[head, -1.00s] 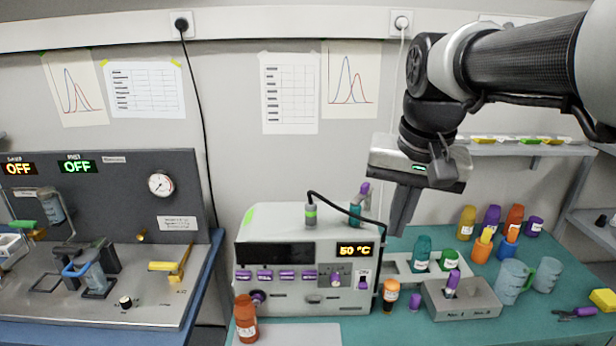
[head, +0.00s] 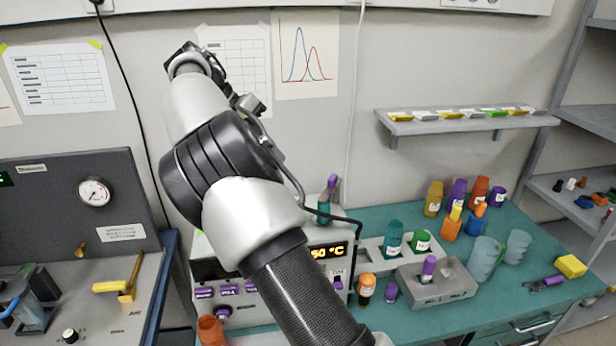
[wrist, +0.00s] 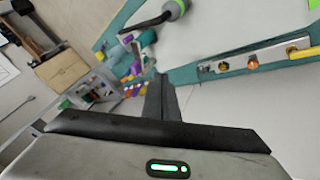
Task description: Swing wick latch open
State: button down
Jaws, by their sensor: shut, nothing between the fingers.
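My gripper (wrist: 163,98) is shut and empty in the wrist view, its fingers together.
A grey-green cable plug (wrist: 175,8) shows ahead of my fingers. Bottles, a grey block (head: 435,285) and clear beakers (head: 485,255) stand on the bench's right. A panel with a gauge (head: 95,192) and a yellow handle (head: 118,288) stands left. A wall shelf (head: 465,122) is behind.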

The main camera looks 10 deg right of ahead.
aim_at(331, 185)
jog(key=shift+a, duration=0.2)
jog(key=x, duration=1)
jog(key=shift+r+b, duration=0.1)
jog(key=shift+b, duration=0.25)
jog(key=s+d, duration=0.1)
jog(key=d, duration=0.1)
jog(key=shift+s+d, duration=0.35)
jog(key=shift+s, duration=0.05)
jog(key=shift+s+d, duration=0.2)
jog(key=shift+d, duration=0.15)
jog(key=shift+d, duration=0.1)
